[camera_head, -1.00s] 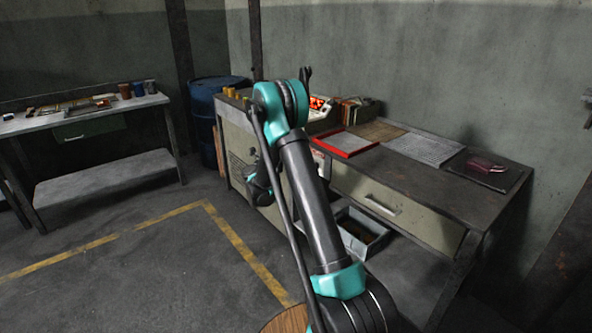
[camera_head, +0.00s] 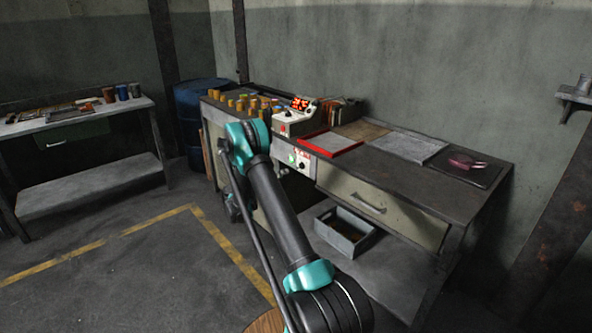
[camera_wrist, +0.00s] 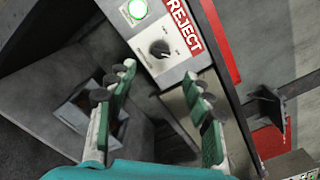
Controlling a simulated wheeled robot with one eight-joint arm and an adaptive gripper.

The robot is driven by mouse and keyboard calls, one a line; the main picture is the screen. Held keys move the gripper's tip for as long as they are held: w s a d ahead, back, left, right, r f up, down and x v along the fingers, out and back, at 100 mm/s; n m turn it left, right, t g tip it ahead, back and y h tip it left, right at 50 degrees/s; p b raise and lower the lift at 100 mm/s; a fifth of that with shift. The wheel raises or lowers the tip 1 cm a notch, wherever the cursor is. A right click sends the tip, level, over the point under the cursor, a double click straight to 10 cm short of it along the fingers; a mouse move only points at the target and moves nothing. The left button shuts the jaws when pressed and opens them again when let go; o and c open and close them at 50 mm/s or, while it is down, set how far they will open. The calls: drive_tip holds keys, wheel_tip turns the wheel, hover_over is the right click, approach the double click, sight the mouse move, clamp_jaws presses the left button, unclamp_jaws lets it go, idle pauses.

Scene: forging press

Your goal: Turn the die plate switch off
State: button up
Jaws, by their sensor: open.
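A black rotary knob (camera_wrist: 160,49) sits on a pale panel (camera_wrist: 178,67) in the wrist view. A lit green lamp (camera_wrist: 135,10) and a red REJECT label (camera_wrist: 184,27) are beside it. No label naming the die plate is readable, so I cannot tell whether this knob is its switch. The panel also shows small on the bench front in the head view (camera_head: 303,168). My gripper (camera_wrist: 160,103) is open and empty, its green-padded fingers spread below the knob in the picture and apart from it. In the head view the fingers are not clear behind my arm.
A control box (camera_head: 290,124) with a red display stands on the bench (camera_head: 415,182). A red-rimmed tray (camera_head: 330,143) and a dark plate with a reddish piece (camera_head: 468,166) lie to its right. A grey crate (camera_head: 345,232) is below. Open floor lies left.

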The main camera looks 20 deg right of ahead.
sight(298, 168)
drive_tip(key=x, duration=1)
drive_tip(key=c, duration=1.2)
drive_tip(key=shift+o, duration=0.2)
